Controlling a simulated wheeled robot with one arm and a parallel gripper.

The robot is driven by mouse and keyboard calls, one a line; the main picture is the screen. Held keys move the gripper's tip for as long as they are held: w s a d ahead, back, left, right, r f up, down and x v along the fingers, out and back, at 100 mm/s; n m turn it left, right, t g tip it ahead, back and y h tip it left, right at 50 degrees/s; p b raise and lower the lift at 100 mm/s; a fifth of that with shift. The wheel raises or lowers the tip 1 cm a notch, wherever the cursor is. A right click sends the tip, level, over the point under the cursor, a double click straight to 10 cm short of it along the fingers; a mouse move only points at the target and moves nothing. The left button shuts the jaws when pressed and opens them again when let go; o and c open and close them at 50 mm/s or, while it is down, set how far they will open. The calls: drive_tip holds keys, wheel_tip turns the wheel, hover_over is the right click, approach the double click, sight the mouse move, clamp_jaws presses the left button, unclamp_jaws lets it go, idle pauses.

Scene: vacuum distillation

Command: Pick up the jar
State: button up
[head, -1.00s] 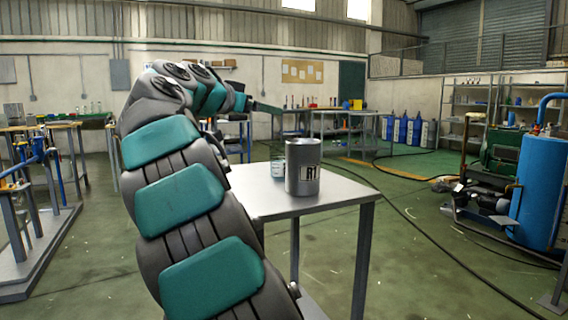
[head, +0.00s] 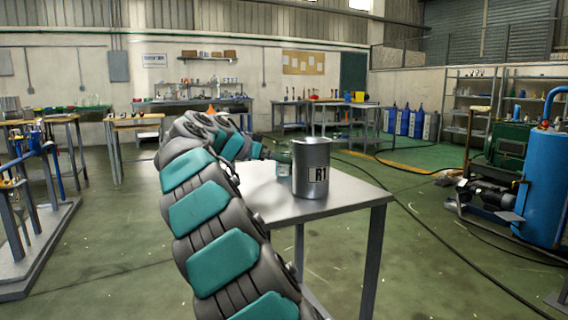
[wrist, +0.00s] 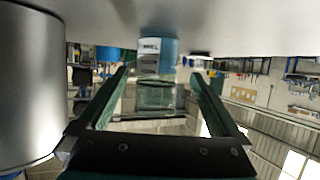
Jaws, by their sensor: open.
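The jar is a small clear glass jar with a label. In the head view the jar (head: 284,166) stands on the grey table, partly hidden behind the large grey R1 can (head: 312,168). In the wrist view, which is upside down, the jar (wrist: 157,95) shows with a blue and white label, ahead of and between my fingers. My gripper (wrist: 160,76) is open, with one finger on each side of the jar and nothing visibly gripped. In the head view my gripper is small beside the jar and its fingers are hard to make out.
The R1 can stands close beside the jar and fills the left edge of the wrist view (wrist: 28,85). The table (head: 345,200) is bare to the right and front of the can. Benches, shelves and a blue tank (head: 540,185) stand well away.

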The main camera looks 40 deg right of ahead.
drive_tip(key=x, duration=0.3)
drive_tip(key=shift+s+d+f, duration=0.1)
drive_tip(key=shift+d+f, duration=0.05)
drive_tip(key=shift+d, duration=0.2)
drive_tip(key=shift+c, duration=0.3)
drive_tip(key=c, duration=1.5)
clamp_jaws()
